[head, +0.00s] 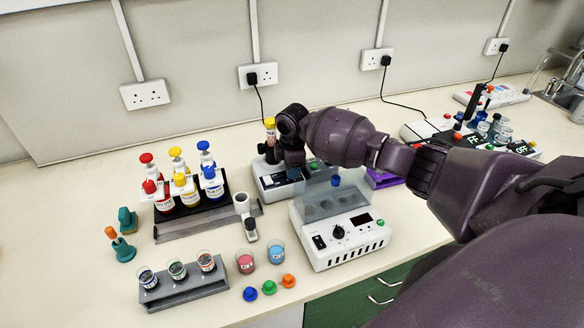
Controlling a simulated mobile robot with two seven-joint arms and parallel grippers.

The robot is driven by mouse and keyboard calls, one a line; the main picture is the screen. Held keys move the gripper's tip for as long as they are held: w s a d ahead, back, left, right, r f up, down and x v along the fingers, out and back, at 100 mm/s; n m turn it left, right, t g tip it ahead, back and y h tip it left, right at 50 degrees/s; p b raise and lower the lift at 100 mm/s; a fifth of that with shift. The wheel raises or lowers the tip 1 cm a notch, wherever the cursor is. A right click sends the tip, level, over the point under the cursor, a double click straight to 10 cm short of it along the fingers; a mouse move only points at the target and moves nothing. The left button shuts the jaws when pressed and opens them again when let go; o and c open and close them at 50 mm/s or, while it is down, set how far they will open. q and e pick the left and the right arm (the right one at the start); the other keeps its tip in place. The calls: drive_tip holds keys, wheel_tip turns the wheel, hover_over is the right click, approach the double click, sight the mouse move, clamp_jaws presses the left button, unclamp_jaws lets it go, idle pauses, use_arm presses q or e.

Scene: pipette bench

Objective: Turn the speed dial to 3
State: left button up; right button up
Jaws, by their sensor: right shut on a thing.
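My right gripper (294,172) points down over the front part of a white mixer (270,190) at the middle of the bench, in the head view. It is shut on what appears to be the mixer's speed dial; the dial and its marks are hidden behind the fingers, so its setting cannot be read. A tube with a yellow cap (269,124) stands upright on the mixer's black head, just left of my gripper. My left gripper is not in view.
A white block unit (345,254) with a black knob (338,232) and clear lid stands in front of the mixer. A bottle rack (190,223), a grey cup rack (185,290) and loose coloured caps (269,287) lie left. Bench between them is partly clear.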

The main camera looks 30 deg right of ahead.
drive_tip(key=shift+r, duration=0.1)
idle(0.5)
drive_tip(key=o, duration=0.9)
drive_tip(key=r, duration=0.7)
drive_tip(key=r+b, duration=0.1)
drive_tip(key=r, duration=0.2)
drive_tip(key=shift+s+a+r, duration=0.1)
drive_tip(key=shift+s+r, duration=0.15)
drive_tip(key=shift+r, duration=0.1)
drive_tip(key=shift+s+f, duration=0.1)
